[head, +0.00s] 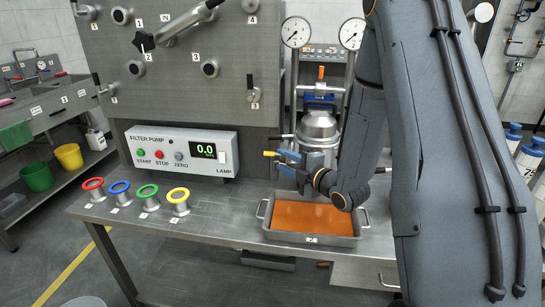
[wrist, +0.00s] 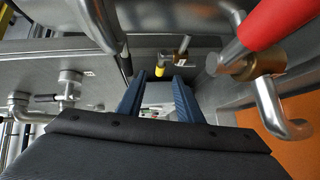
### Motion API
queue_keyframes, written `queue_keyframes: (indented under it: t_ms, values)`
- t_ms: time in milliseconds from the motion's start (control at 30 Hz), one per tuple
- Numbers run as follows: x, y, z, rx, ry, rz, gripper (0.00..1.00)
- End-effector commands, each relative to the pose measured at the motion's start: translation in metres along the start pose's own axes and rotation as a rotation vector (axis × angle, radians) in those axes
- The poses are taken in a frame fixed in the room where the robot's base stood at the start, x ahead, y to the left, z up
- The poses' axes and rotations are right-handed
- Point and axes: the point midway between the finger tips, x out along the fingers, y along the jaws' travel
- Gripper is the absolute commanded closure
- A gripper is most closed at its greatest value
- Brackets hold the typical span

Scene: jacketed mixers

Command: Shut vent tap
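The mixer vessel (head: 318,128) is a shiny metal pot with a domed lid, standing behind my gripper on the bench. Which fitting is the vent tap, I cannot tell for sure. A small yellow-tipped lever (head: 270,153) sticks out left of my gripper (head: 284,160); in the wrist view a yellow-tipped lever (wrist: 160,70) appears between the fingertips, beside a brass fitting. How far beyond the fingers it lies is unclear. A red-handled brass valve (wrist: 240,66) is at the right in the wrist view.
A metal tray (head: 270,228) with an orange bottom sits on the bench below my gripper. Two round gauges (head: 296,32) (head: 352,33) flank the mixer stand. A filter pump box (head: 180,150) and several coloured rings stand left. Bent metal pipes (wrist: 100,22) are close above the fingers.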

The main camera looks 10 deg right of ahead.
Motion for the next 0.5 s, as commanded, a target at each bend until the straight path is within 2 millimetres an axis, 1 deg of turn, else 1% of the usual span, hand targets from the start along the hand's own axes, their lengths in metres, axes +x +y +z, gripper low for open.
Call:
queue_keyframes:
  t_ms: [100, 300, 400, 500]
  values:
    - [0.019, 0.001, -0.002, 0.0, 0.003, -0.002, 0.68]
    - [0.048, 0.0, -0.001, 0.001, 0.001, -0.002, 0.68]
    - [0.058, 0.0, -0.001, 0.002, 0.001, -0.003, 0.68]
    - [0.063, 0.0, -0.001, 0.003, 0.0, -0.003, 0.68]
